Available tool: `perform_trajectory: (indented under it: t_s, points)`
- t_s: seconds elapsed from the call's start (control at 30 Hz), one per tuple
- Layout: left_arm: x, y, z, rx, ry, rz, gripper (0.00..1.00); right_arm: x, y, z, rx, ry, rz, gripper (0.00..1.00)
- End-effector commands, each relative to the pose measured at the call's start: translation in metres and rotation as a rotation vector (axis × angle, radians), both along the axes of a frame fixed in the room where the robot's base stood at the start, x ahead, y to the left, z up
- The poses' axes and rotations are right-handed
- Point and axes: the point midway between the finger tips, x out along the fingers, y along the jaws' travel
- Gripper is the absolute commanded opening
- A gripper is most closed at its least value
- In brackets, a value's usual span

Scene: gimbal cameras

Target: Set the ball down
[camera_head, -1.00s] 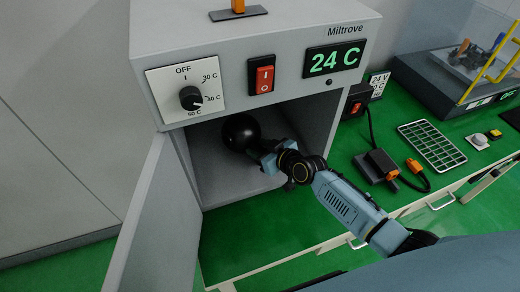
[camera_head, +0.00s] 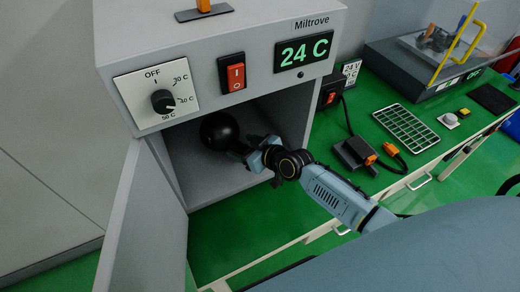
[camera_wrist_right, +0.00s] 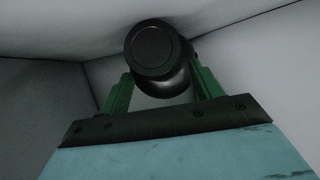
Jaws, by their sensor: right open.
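The black ball (camera_head: 219,130) is inside the open grey oven chamber, near its left side. In the right wrist view a black round object with a flat disc face (camera_wrist_right: 153,50) shows between and just beyond the two green fingers. My right gripper (camera_head: 250,150) reaches into the chamber from the right and is at the ball's right side. In the right wrist view its fingers (camera_wrist_right: 160,92) are open, apart on either side of the black object. Whether a finger touches it, I cannot tell. My left gripper is out of view.
The oven (camera_head: 205,55) has its door (camera_head: 145,225) swung open at the left. Its display reads 24 C. On the green bench to the right are a wire rack (camera_head: 405,127), a power plug with cable (camera_head: 355,152) and a machine with a yellow handle (camera_head: 466,42).

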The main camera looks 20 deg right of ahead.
Motion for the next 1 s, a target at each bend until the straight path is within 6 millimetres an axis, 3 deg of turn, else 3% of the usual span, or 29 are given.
perform_trajectory:
  t_s: [0.2,0.43,0.63,1.0]
  points:
    - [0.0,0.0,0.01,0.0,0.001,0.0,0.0,-0.04,-0.018,0.019,-0.003,0.001,0.001,0.65]
    - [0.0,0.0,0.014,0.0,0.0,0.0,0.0,-0.073,-0.033,0.033,-0.003,0.001,0.0,0.65]
    - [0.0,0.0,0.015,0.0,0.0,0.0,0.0,-0.083,-0.038,0.039,0.0,-0.001,0.0,0.65]
    - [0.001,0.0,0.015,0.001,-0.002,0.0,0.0,-0.084,-0.037,0.039,0.0,0.002,0.001,0.65]
